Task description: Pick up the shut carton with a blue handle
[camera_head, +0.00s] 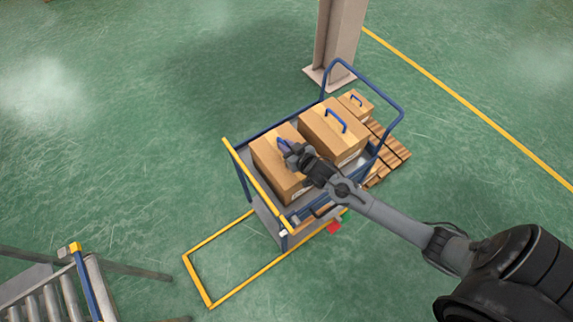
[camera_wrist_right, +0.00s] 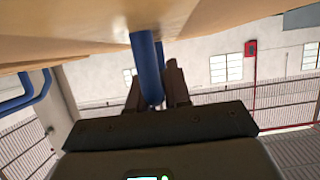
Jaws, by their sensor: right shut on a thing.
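A shut brown carton (camera_head: 268,165) with a blue handle stands at the near left end of a blue-framed cart (camera_head: 243,172). My right gripper (camera_head: 289,148) is at the top of this carton, shut on its blue handle, and partly hides it. In the right wrist view the blue handle (camera_wrist_right: 148,68) runs between the fingers, with the carton's brown face (camera_wrist_right: 85,28) close by at the top of the picture. Whether the carton is lifted clear of the cart cannot be told. My left gripper is not in view.
A second carton (camera_head: 318,135) with a blue handle stands beside the first on the cart. A smaller handled carton (camera_head: 353,108) is at a wooden pallet (camera_head: 397,153) behind the cart. A pillar (camera_head: 342,40) rises beyond. A roller conveyor (camera_head: 50,298) is at lower left.

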